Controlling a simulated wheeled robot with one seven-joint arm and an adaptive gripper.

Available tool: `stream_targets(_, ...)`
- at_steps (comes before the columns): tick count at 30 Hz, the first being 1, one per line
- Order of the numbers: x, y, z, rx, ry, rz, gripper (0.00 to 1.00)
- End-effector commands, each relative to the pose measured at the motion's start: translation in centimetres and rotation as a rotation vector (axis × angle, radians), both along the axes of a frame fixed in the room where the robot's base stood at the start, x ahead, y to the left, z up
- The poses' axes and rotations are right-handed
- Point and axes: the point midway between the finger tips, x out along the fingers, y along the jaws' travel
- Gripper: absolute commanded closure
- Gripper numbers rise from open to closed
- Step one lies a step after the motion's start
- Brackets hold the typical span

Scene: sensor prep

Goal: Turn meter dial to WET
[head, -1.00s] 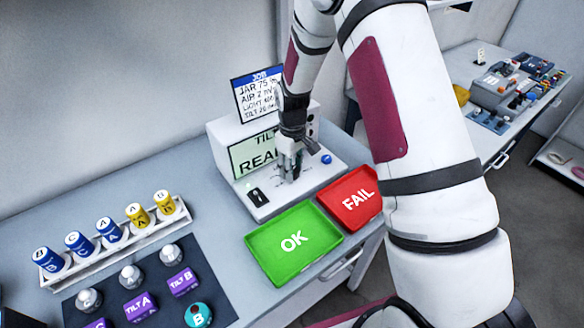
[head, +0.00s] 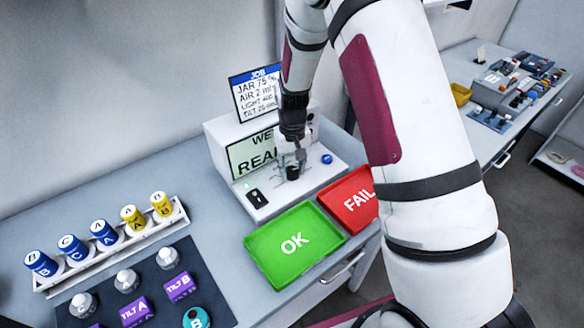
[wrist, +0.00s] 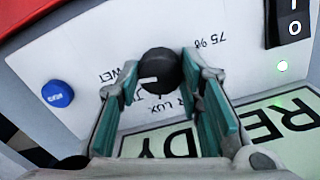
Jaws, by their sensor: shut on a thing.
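The white meter (head: 322,178) stands on the bench with its lit green display (head: 243,160), which shows "WE..." above "REA..."; my gripper hides the rest. The black round dial (wrist: 160,68) is on the sloped panel, with a white mark toward the left in the wrist view.
A blue button (head: 327,158) and a black rocker switch (head: 256,197) flank the dial. A green OK tray (head: 270,263) and a red FAIL tray (head: 340,217) sit in front. A rack (head: 110,250) of bottles stands left. A job card (head: 255,93) is behind.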

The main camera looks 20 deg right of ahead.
Motion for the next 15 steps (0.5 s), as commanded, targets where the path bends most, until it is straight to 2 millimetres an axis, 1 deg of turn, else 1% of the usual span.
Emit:
stream_targets(11, -0.05, -0.01, -0.01, 0.000, 0.001, -0.006, 0.94)
stream_targets(12, -0.05, -0.01, -0.01, 0.000, 0.001, -0.006, 0.64)
stream_targets(14, -0.05, -0.01, -0.02, 0.000, 0.001, -0.006, 0.51)
stream_targets(15, -0.04, -0.01, -0.01, 0.000, 0.001, -0.005, 0.46)
